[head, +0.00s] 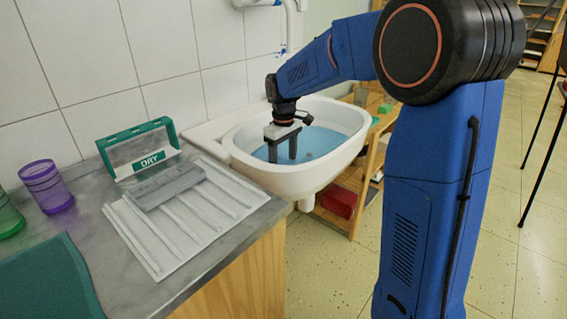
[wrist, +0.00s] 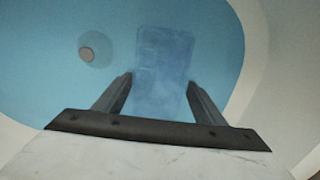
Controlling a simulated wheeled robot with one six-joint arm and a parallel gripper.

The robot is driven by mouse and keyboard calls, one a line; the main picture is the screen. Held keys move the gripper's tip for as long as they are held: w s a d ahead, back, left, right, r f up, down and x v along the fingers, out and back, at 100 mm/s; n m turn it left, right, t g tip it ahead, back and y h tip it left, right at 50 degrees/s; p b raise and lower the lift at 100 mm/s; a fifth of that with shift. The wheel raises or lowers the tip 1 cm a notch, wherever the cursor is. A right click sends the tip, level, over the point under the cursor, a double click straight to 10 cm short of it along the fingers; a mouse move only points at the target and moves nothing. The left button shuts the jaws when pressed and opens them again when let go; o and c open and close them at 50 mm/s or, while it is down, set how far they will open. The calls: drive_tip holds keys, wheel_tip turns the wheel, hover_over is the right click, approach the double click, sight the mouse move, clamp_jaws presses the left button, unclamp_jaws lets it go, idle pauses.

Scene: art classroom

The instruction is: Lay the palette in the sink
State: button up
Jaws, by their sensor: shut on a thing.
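The white sink (head: 300,189) is a basin with blue water, beside the counter. My gripper (head: 283,157) points down into it, with the fingertips at or below the water. In the wrist view, the fingers of my gripper (wrist: 160,82) stand on either side of a bluish, blurred rectangular slab, the palette (wrist: 165,65). The gripper is shut on it. The palette looks seen through the water, and whether it touches the sink floor cannot be told. In the head view the palette is hidden.
A white ribbed drying board (head: 221,217) lies on the grey counter, with a grey slab (head: 168,186) on it. A green DRY stand (head: 140,150), a purple cup (head: 46,187) and a green cup (head: 8,215) stand nearby. Wooden shelves (head: 352,193) stand right of the sink.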

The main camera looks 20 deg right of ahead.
drive_tip(key=o, duration=1.1)
drive_tip(key=shift+c, duration=0.2)
wheel_tip(320, 180, up, 12)
drive_tip(key=shift+s+d+r, duration=0.1)
